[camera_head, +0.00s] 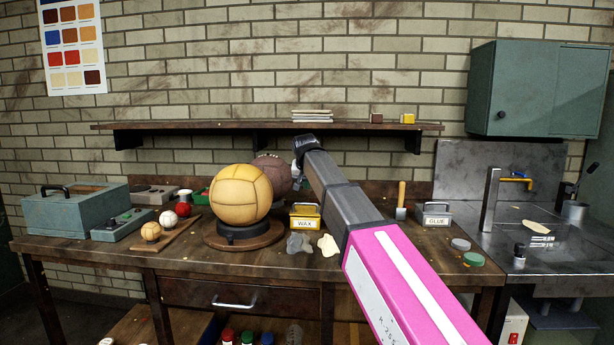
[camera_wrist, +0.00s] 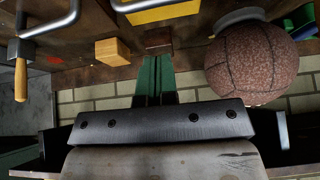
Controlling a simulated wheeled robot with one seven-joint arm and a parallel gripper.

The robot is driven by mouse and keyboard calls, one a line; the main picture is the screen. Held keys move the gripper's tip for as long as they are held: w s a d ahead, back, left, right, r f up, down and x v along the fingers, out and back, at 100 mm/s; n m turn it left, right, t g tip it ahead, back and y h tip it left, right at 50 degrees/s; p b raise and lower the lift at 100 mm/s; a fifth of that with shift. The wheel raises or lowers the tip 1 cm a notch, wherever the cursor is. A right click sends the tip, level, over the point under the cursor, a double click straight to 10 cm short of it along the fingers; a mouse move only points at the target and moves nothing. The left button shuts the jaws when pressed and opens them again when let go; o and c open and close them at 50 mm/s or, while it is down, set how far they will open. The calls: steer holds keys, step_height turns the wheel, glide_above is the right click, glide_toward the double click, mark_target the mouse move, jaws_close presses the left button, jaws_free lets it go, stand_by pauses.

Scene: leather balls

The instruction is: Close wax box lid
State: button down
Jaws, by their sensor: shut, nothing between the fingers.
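The yellow wax box (camera_head: 306,223), labelled WAX, stands on the workbench, right of the large tan ball. In the wrist view, which is upside down, part of a yellow box (camera_wrist: 165,12) with a grey handle shows at the top edge. My gripper (camera_wrist: 155,62) shows there as two dark green fingers side by side, shut and empty, apart from the box. In the head view my arm reaches up above and behind the box; the fingers are hidden.
The tan ball (camera_head: 240,194) on its stand is left of the box, with a brown ball (camera_head: 272,170) behind it. The glue box (camera_head: 436,214) and a wooden-handled tool (camera_head: 401,199) stand right. An orange block (camera_wrist: 112,52) lies near the fingers. A shelf (camera_head: 240,127) runs along the wall.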

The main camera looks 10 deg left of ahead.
mark_target(307, 204)
steer(key=shift+s+f, duration=0.15)
steer(key=shift+f, duration=2.4)
steer(key=shift+s+f, duration=0.35)
steer(key=shift+f, duration=0.35)
